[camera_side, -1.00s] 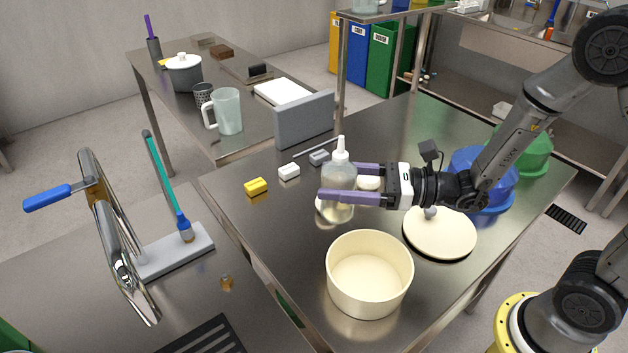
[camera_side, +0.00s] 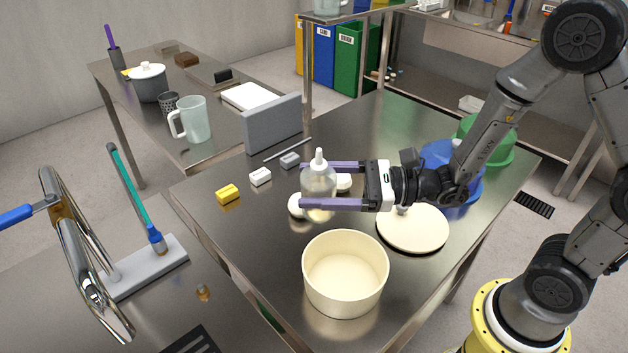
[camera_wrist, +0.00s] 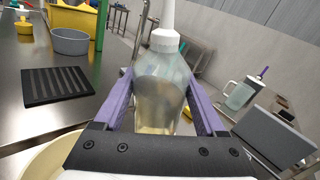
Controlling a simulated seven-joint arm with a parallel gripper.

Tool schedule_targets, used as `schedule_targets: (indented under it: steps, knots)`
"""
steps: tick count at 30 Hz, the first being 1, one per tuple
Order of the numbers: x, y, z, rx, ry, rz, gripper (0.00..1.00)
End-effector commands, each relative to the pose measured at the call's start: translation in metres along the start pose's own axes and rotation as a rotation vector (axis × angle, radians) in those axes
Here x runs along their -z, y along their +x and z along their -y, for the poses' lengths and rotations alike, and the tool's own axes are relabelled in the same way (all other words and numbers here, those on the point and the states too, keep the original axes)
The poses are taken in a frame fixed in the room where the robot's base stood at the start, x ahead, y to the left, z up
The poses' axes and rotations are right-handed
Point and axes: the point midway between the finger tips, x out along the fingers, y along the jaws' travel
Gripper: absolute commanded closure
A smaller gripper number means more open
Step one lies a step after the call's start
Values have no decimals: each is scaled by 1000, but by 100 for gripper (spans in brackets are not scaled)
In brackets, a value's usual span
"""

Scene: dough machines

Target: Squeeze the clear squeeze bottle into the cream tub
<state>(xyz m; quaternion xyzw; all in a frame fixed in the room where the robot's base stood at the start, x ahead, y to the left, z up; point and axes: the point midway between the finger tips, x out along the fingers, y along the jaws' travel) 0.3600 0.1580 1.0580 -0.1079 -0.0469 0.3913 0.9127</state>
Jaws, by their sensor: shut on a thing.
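The clear squeeze bottle (camera_side: 319,183) stands upright, with a white cap and nozzle and pale liquid in its lower part. My gripper (camera_side: 317,187) is shut on its body, one purple finger on each side. The wrist view shows the bottle (camera_wrist: 162,85) between the fingers, nozzle up. I cannot tell if its base touches the table. The open cream tub (camera_side: 345,297) stands in front of the bottle, nearer the side camera, and looks empty inside. Part of its rim shows at the lower left of the wrist view (camera_wrist: 40,160).
A round cream lid (camera_side: 412,232) lies right of the tub, below my wrist. White rounds (camera_side: 297,206) lie beside the bottle. Yellow (camera_side: 228,194), white and grey blocks and a grey upright panel (camera_side: 273,123) stand behind left. Blue (camera_side: 466,186) and green bowls stand at the right.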

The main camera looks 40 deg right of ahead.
Motion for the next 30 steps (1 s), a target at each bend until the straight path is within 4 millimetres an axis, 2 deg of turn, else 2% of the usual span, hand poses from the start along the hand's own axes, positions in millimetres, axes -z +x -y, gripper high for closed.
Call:
schedule_targets:
  steps: [6, 12, 23, 30]
  knots:
    - [12, -30, -29, 5, -253, -5, 63]
    - [21, -48, -44, 17, -461, -8, 63]
    - [25, -50, -39, 24, -697, -15, 63]
    - [33, -50, -26, 22, -994, -19, 63]
